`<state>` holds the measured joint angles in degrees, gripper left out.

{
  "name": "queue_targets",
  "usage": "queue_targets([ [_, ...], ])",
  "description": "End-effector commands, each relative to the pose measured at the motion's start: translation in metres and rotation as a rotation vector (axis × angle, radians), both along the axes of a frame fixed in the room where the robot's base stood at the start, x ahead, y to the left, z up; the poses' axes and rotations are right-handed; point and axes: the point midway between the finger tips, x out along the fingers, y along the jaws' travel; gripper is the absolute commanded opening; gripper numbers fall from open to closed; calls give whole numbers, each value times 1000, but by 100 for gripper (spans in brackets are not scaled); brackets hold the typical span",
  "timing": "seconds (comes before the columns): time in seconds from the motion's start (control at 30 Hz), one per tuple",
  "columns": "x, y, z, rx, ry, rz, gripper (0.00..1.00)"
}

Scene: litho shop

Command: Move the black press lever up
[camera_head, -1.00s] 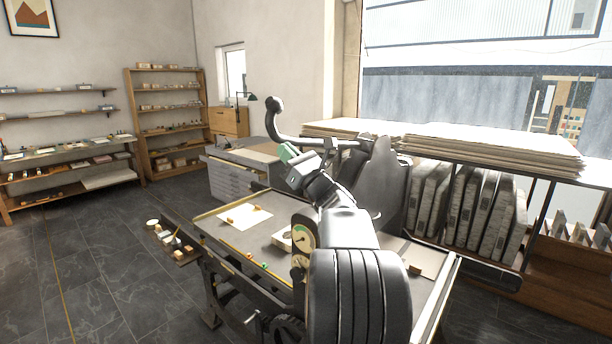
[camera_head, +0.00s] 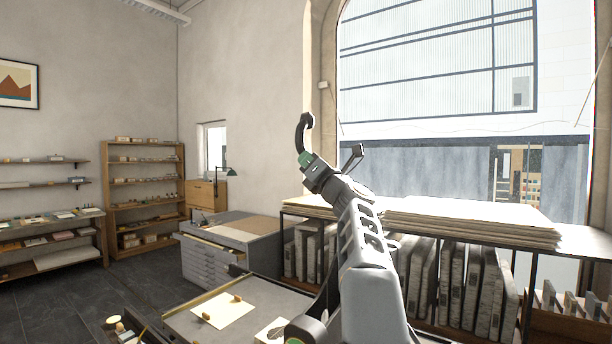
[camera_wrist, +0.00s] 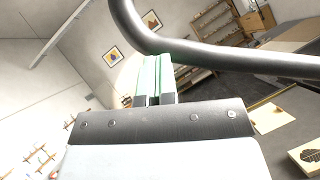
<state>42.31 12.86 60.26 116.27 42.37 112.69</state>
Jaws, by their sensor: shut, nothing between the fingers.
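The black press lever (camera_head: 307,126) curves up above my gripper, its upper end raised, in the head view. Its lower part is hidden behind my gripper and arm. In the wrist view the lever (camera_wrist: 215,56) is a thick dark bar, bending across the top and running off to the right. My gripper (camera_head: 304,158) has green fingertips and is shut with nothing between them. In the wrist view the fingertips (camera_wrist: 157,62) lie right against the underside of the lever's bend, seemingly touching it; the lever is not gripped.
The press bed (camera_head: 190,322) with paper lies low in front. A grey drawer cabinet (camera_head: 212,262) stands behind it. A rack with paper stacks (camera_head: 470,222) and upright slabs is on the right. The air around the lever's upper end looks clear.

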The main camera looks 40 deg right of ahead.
Motion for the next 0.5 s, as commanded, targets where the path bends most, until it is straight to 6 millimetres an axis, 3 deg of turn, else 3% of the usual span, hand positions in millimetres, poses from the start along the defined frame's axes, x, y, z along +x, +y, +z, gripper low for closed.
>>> queue_targets([
  [0.5,4,-7,17,-1,2,13,0],
])
